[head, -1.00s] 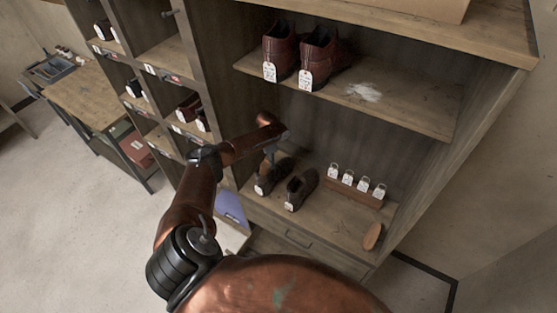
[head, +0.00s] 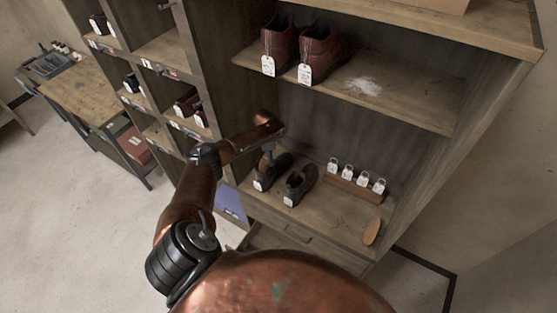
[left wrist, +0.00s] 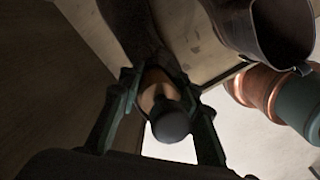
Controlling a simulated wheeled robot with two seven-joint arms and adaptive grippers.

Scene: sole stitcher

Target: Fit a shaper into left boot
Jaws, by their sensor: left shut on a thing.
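Two dark brown boots stand on the lower shelf in the head view, the left boot (head: 267,177) and the right boot (head: 300,186). My left gripper (head: 268,158) points down at the top of the left boot. In the left wrist view its fingers (left wrist: 165,112) are shut on a shaper (left wrist: 170,121) with a dark round knob and a tan body. The shaper's far end meets the dark left boot (left wrist: 140,32); how deep it sits is hidden. The right boot also shows in the wrist view (left wrist: 270,28). My right gripper is out of view.
A tan wooden piece (head: 372,231) lies at the lower shelf's right front. A wooden rack (head: 353,188) with several white tags stands behind it. Reddish boots (head: 318,52) with tags stand on the upper shelf (head: 420,110) above my forearm. Cubbyholes are at left.

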